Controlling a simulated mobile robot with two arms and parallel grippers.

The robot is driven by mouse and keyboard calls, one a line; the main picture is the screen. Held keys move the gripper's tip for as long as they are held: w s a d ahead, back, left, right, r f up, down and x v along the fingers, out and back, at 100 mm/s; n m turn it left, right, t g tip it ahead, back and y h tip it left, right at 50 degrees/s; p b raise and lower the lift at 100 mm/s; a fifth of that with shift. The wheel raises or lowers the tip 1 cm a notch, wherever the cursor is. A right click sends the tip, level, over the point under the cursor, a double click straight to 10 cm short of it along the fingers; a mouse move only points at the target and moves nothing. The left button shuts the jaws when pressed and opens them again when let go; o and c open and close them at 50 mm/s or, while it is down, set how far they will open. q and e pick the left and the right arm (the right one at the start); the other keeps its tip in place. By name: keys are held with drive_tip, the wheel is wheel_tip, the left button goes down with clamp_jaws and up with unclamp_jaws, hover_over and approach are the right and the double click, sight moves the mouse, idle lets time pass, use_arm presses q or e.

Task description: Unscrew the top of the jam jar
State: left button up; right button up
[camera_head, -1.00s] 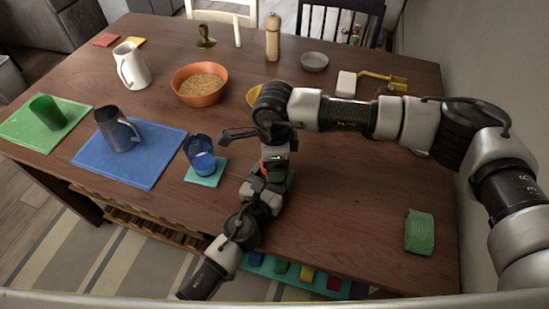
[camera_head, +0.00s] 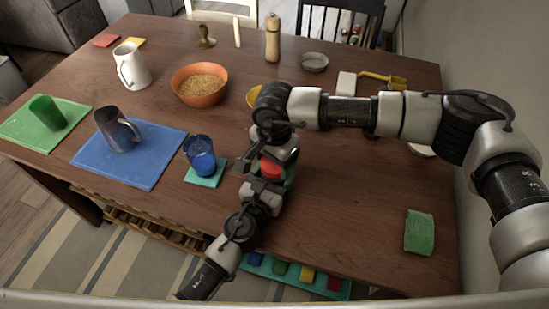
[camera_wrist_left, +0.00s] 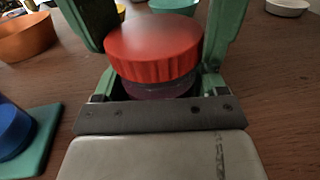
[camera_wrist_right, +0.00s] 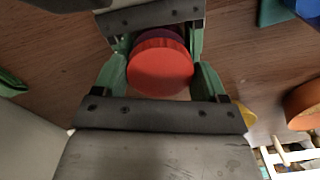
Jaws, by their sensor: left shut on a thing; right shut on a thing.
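The jam jar has a wide red ribbed lid and a purple body. The red lid (camera_head: 270,167) shows between my grippers in the head view. In the left wrist view the lid (camera_wrist_left: 154,48) sits over the jar body (camera_wrist_left: 155,89). My left gripper (camera_head: 264,182) is shut on the jar body from the near side. My right gripper (camera_wrist_right: 161,78) comes from above and is shut on the lid (camera_wrist_right: 160,72), with a green finger on each side. The jar body (camera_wrist_right: 160,34) shows behind the lid in the right wrist view. Most of the jar is hidden by the grippers.
A blue cup (camera_head: 201,158) on a teal coaster (camera_head: 207,178) stands just left of the grippers. An orange bowl (camera_head: 200,86) of grain is further back, and a yellow dish (camera_head: 254,96) is partly behind my right arm. A green sponge (camera_head: 420,231) lies at right, with bare wood between.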

drive_tip(key=shift+r, duration=0.15)
drive_tip(key=shift+r, duration=0.95)
drive_tip(key=shift+r, duration=2)
use_arm(q)
drive_tip(key=o, duration=1.8)
drive_tip(key=shift+c, duration=0.2)
